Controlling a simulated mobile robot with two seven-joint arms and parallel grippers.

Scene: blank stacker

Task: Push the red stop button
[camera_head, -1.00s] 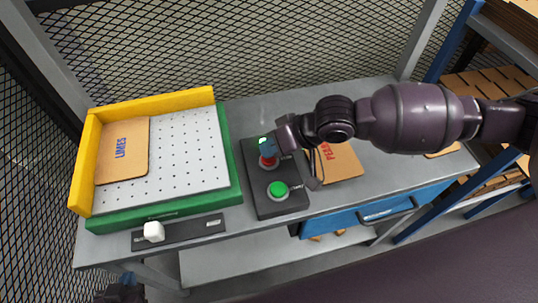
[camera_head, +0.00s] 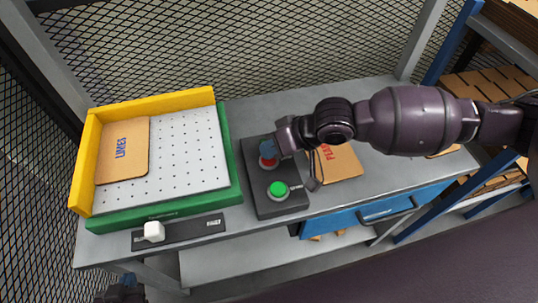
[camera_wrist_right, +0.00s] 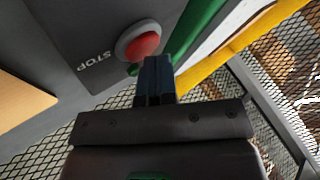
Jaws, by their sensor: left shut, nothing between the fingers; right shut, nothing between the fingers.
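The red stop button (camera_head: 267,163) sits at the far end of a dark control box (camera_head: 262,205) on the bench. In the right wrist view the red button (camera_wrist_right: 143,47) has a grey collar and the word STOP beside it. My right gripper (camera_head: 267,149) is shut and empty, its blue fingertips over the button's far side. In the wrist view the fingertips (camera_wrist_right: 157,62) are right at the button's edge; I cannot tell whether they touch it. My left gripper (camera_head: 128,279) is shut, low at the bottom left, away from the box.
A green button (camera_head: 278,190) sits nearer on the same box. Left of it is a perforated white board (camera_head: 185,160) with yellow and green rails, holding a LIMES panel (camera_head: 122,150). Another cardboard panel (camera_head: 340,163) lies under my right arm. A white slider knob (camera_head: 153,231) is in front.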

